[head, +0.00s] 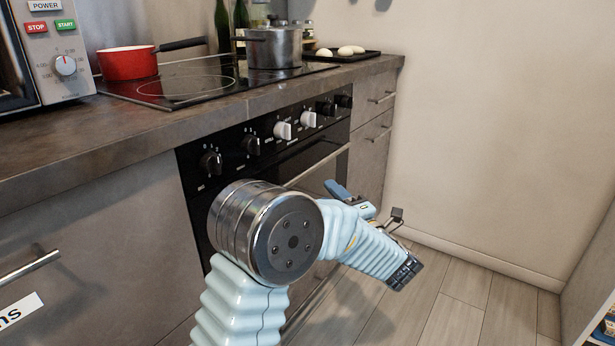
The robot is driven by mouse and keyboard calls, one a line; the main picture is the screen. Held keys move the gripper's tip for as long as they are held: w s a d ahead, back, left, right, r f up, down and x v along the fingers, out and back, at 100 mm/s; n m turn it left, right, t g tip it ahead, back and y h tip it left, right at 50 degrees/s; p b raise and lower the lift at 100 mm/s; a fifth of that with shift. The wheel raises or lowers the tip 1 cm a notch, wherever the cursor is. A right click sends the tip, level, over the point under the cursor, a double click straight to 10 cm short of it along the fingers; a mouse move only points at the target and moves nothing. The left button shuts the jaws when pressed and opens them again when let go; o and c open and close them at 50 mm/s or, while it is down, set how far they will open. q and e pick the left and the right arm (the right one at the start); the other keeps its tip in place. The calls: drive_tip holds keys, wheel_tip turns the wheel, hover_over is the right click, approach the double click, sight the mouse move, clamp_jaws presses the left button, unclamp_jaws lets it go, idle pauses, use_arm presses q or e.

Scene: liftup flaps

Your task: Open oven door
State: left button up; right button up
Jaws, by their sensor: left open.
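The oven (265,150) is built into the counter, with a black control panel and several knobs. Its door looks shut, and much of it is hidden behind my left arm. The door's long metal handle (322,165) runs below the knobs, and its left part is hidden by my arm. My left gripper (401,242) is open and empty. It is in front of the oven and to the right of it, lower than the handle and apart from it. My right gripper is out of view.
A cooktop (185,84) above the oven holds a red pan (128,63) and a steel pot (273,47). Drawers (376,125) stand right of the oven. A wall (490,130) closes the right side. Wooden floor (470,290) is free in front.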

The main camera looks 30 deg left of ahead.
sight(307, 169)
use_arm(q)
drive_tip(key=x, duration=1)
drive_tip(key=shift+w+a+r, duration=0.1)
drive_tip(key=shift+w+a, duration=0.1)
drive_tip(key=shift+a, duration=0.05)
drive_tip(key=shift+c, duration=0.3)
clamp_jaws()
